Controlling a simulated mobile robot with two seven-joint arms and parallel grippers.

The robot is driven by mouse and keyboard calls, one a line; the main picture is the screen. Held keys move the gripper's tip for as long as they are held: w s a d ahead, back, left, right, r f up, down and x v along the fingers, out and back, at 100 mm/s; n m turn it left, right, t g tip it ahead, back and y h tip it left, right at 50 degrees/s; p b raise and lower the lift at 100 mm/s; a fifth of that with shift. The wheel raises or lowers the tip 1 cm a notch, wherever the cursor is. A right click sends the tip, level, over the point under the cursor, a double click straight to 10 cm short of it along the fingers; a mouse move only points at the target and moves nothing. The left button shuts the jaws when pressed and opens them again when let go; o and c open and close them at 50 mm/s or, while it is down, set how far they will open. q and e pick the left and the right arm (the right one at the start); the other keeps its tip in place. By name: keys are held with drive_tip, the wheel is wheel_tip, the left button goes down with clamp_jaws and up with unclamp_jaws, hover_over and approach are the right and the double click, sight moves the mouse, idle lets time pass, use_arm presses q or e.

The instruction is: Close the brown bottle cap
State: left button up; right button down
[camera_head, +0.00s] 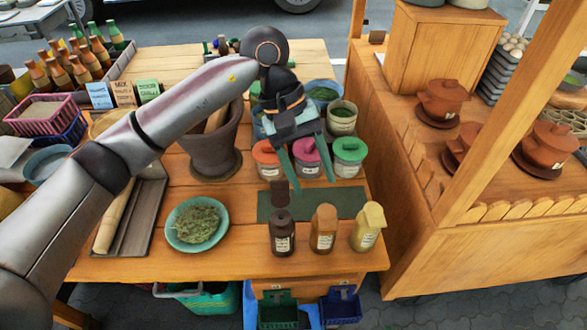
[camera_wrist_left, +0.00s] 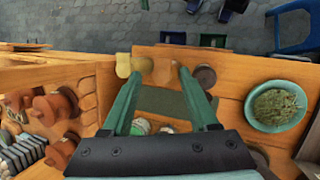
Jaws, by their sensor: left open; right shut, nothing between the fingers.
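The dark brown bottle (camera_head: 283,238) stands upright near the front edge of the wooden table, left in a row of three. Its dark brown cap (camera_head: 280,193) shows above and behind the neck and looks swung open. In the left wrist view the dark brown bottle (camera_wrist_left: 205,76) is just right of the right finger. My left gripper (camera_head: 314,183) is open and empty, above the table and behind the bottles, fingers pointing down. It also shows in the left wrist view (camera_wrist_left: 158,73). My right gripper is out of view.
An orange-brown bottle (camera_head: 323,230) and a yellow bottle (camera_head: 368,228) stand to the right. Behind are a green mat (camera_head: 345,203) and lidded jars (camera_head: 348,158). A bowl of herbs (camera_head: 197,224) sits left. A mortar (camera_head: 213,158) stands behind it.

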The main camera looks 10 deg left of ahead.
sight(279, 181)
use_arm(q)
drive_tip(key=w+a+r+m+t+y, duration=0.1)
drive_tip(key=w+a+r+t+y, duration=0.1)
drive_tip(key=w+a+r+y, duration=0.4)
drive_tip(key=shift+h, duration=0.8)
drive_tip(key=f, duration=0.4)
drive_tip(key=f+p, duration=0.1)
drive_tip(key=f, duration=0.4)
drive_tip(key=s+a+f+p, duration=0.1)
drive_tip(key=f, duration=0.4)
drive_tip(key=shift+s, duration=0.1)
use_arm(e)
drive_tip(key=shift+w+d+r, duration=0.15)
drive_tip(key=shift+d+r, duration=0.1)
drive_tip(key=shift+r, duration=0.25)
drive_tip(key=shift+w+d+r, duration=0.1)
drive_tip(key=shift+d+r, duration=0.1)
drive_tip(key=shift+r, duration=0.3)
use_arm(q)
clamp_jaws()
